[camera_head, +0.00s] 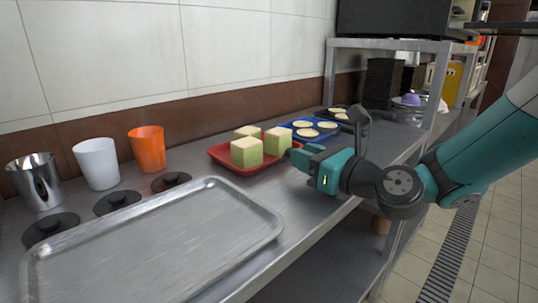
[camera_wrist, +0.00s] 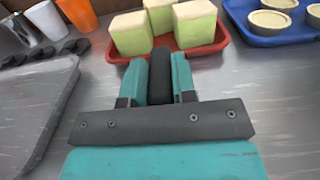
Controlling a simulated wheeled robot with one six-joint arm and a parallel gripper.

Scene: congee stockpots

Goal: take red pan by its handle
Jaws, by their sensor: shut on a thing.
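The red pan (camera_head: 222,158) sits on the steel counter and holds three green blocks with pale tops (camera_head: 246,152). The wrist view shows the pan's near rim (camera_wrist: 190,53) just ahead of my gripper. My gripper (camera_head: 298,158) is at the pan's near right side, low over the counter. In the wrist view its two teal fingers (camera_wrist: 160,66) are shut on the pan's black handle (camera_wrist: 160,84), which lies between them. The handle is hidden behind my gripper in the head view.
A blue tray (camera_head: 290,129) with round pale items lies behind the red pan. A large steel tray (camera_head: 150,245) lies at the front left. Steel, white (camera_head: 97,163) and orange (camera_head: 147,148) cups stand near the wall with black lids (camera_head: 117,202). A shelf post (camera_head: 431,85) rises at right.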

